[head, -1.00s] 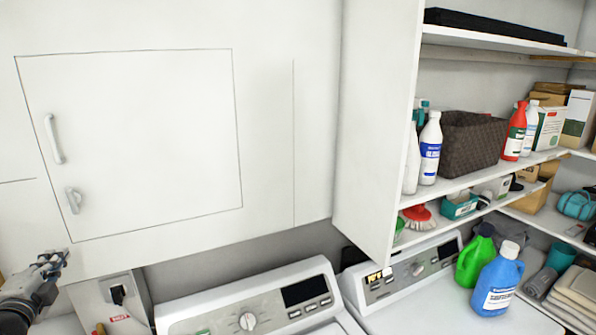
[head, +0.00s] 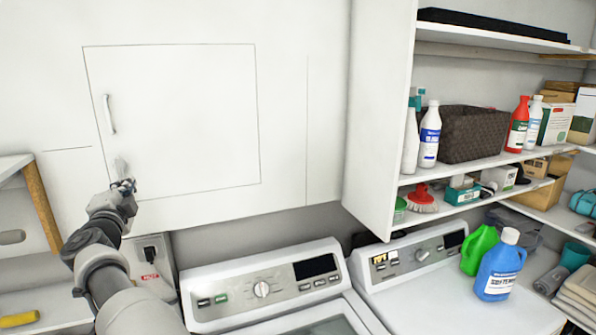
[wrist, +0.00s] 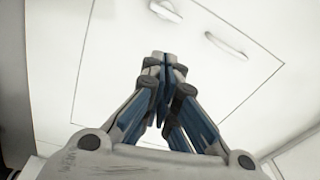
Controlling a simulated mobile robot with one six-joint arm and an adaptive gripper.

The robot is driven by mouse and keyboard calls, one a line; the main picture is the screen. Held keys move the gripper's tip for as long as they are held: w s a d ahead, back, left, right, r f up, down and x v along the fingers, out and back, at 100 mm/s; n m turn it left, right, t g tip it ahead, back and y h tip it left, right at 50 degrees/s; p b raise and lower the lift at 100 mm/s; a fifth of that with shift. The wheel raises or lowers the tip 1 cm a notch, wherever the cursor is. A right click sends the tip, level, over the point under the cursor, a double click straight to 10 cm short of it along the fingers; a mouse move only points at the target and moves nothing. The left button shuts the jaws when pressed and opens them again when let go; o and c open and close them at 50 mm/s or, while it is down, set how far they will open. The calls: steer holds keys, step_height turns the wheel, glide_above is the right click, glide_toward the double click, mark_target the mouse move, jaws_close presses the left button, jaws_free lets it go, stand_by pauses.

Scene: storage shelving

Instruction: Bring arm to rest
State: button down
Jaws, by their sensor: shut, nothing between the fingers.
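My gripper (head: 124,186) is at the lower left of the head view, in front of the lower left part of a closed white cabinet door (head: 190,110). In the wrist view my gripper (wrist: 163,58) has its fingers together with nothing between them. I cannot tell the exact gap to the door.
Two white machines with control panels (head: 262,288) (head: 421,256) stand below the cabinet. A green jug (head: 478,250) and a blue jug (head: 498,268) stand on the right one. Shelves with bottles and a dark basket (head: 473,134) fill the right. A shelf unit (head: 40,205) stands at the left.

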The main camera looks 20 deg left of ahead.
steer(key=w+d+r+n+g+b, duration=0.1)
steer(key=w+d+r+n+b, duration=0.2)
steer(key=d, duration=0.9)
steer(key=w+d+n+g+b, duration=0.25)
steer(key=w+d+b, duration=0.2)
steer(key=d, duration=0.65)
steer(key=s+d+f+n+g+h+b, duration=0.1)
steer(key=s+d+f, duration=0.2)
steer(key=d, duration=0.5)
steer(key=s+d+f+n+h+b, duration=0.1)
steer(key=s+d+f+b, duration=0.1)
steer(key=d+f, duration=0.35)
steer(key=s+d+f+n+g+h+b, duration=0.1)
steer(key=s+d+n, duration=0.15)
steer(key=d, duration=0.65)
steer(key=s+d+f+m+g+h+b, duration=0.1)
steer(key=s+d+f+g+h+b, duration=0.4)
steer(key=s+d+f, duration=2.2)
steer(key=s+f+h+b, duration=0.1)
steer(key=s+h+b, duration=0.1)
steer(key=shift+h, duration=0.3)
